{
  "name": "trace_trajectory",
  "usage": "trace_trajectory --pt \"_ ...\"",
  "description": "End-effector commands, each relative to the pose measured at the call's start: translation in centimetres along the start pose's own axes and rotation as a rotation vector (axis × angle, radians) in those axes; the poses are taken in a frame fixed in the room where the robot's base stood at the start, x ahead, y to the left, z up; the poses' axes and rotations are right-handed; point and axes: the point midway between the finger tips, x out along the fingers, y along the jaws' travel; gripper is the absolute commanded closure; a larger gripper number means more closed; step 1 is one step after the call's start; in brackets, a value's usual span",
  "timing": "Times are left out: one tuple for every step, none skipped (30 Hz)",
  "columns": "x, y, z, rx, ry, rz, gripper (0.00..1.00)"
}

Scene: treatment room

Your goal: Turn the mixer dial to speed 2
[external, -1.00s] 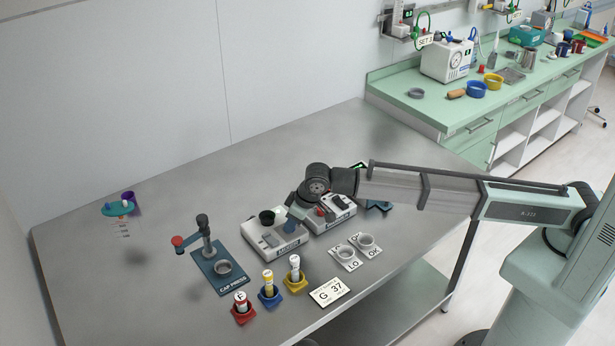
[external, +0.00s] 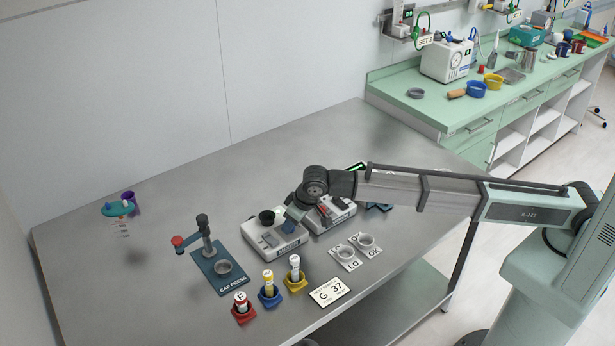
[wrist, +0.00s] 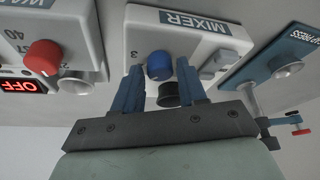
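The mixer (external: 262,244) is a pale box with a blue label reading MIXER, standing on the metal table. In the wrist view its blue dial (wrist: 159,66) lies between the two blue fingertips of my gripper (wrist: 158,68), with a visible gap on each side. A "3" shows beside the dial; the dial's pointer and the other marks cannot be made out. My gripper is open and, in the external view (external: 293,212), is low over the right part of the mixer. A black cup (wrist: 168,94) sits on the mixer behind the dial.
A second pale device with a red knob (wrist: 43,58) and a display reading OFF (wrist: 18,86) stands close beside the mixer. A grey paddle (wrist: 216,64) is on the mixer. The cap press (external: 222,270), colored tube holders (external: 269,294) and LO/OK cups (external: 345,258) stand nearby.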

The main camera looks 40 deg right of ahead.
Motion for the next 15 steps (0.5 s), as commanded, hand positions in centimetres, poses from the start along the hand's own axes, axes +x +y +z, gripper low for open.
trace_trajectory --pt "0.00 -0.01 0.00 0.000 0.000 0.000 0.54" --pt "0.00 -0.01 0.01 0.000 0.000 0.000 0.51" --pt "0.00 -0.02 0.00 0.000 0.000 -0.001 0.47" --pt "0.00 -0.02 0.01 0.000 0.000 -0.001 0.45" --pt "0.00 -0.02 0.01 0.000 0.000 -0.001 0.45" --pt "0.00 -0.03 0.01 0.000 0.000 -0.001 0.45" --pt "0.00 -0.03 0.01 0.000 0.000 -0.001 0.45" --pt "0.00 -0.03 0.01 0.000 0.000 -0.001 0.45" --pt "0.00 -0.03 0.01 0.000 0.000 -0.001 0.45" --pt "-0.01 -0.03 0.01 0.000 0.000 -0.001 0.45" --pt "-0.05 -0.03 0.01 0.000 0.000 -0.001 0.45" --pt "-0.16 -0.04 0.01 0.000 0.000 -0.001 0.45" --pt "-0.29 -0.04 0.01 0.000 0.000 -0.001 0.45" --pt "-0.47 -0.04 0.01 0.000 0.001 -0.002 0.45" --pt "-0.80 -0.05 0.01 -0.001 0.001 -0.002 0.45"
